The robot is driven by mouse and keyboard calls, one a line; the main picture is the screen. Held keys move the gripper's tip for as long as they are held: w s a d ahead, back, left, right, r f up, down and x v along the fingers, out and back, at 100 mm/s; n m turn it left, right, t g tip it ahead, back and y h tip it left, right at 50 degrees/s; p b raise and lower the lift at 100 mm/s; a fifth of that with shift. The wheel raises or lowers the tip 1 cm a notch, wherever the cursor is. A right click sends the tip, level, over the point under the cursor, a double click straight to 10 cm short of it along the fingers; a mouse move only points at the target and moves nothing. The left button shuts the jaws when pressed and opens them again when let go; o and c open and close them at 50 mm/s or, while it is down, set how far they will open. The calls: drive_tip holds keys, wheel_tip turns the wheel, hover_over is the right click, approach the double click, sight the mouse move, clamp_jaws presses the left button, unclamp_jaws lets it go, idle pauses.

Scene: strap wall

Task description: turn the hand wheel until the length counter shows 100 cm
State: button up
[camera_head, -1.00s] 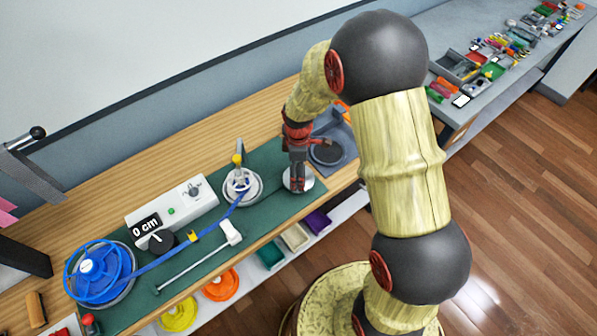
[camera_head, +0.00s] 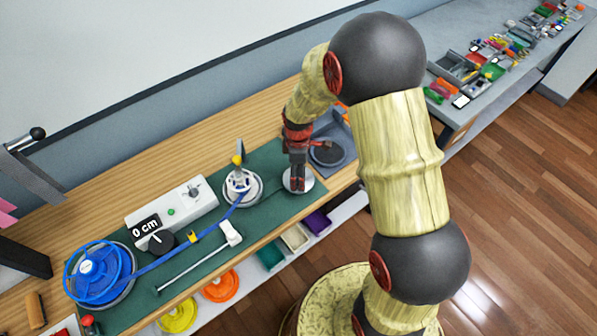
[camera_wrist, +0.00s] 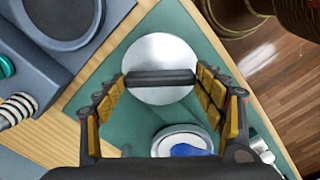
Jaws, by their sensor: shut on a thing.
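The hand wheel appears to be the round silver disc (camera_wrist: 162,48) with a dark bar (camera_wrist: 160,77) across it. In the wrist view both fingers of my gripper (camera_wrist: 160,82) are shut on that bar, one at each end. In the head view my gripper (camera_head: 298,180) points down over the silver disc (camera_head: 305,183) at the right end of the green mat (camera_head: 214,227). The length counter (camera_head: 146,227) is on a white box and shows 0 cm. A blue strap (camera_head: 160,262) runs from the blue reel (camera_head: 95,268) to a white take-up spool (camera_head: 241,187).
A grey tray with a dark round pad (camera_head: 326,154) is just behind my gripper. A white rod (camera_head: 190,268) lies along the front of the mat. Coloured bins and a yellow reel (camera_head: 178,316) and orange reel (camera_head: 220,286) are below the bench edge.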

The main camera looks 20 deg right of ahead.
drive_tip(key=shift+c, duration=0.9)
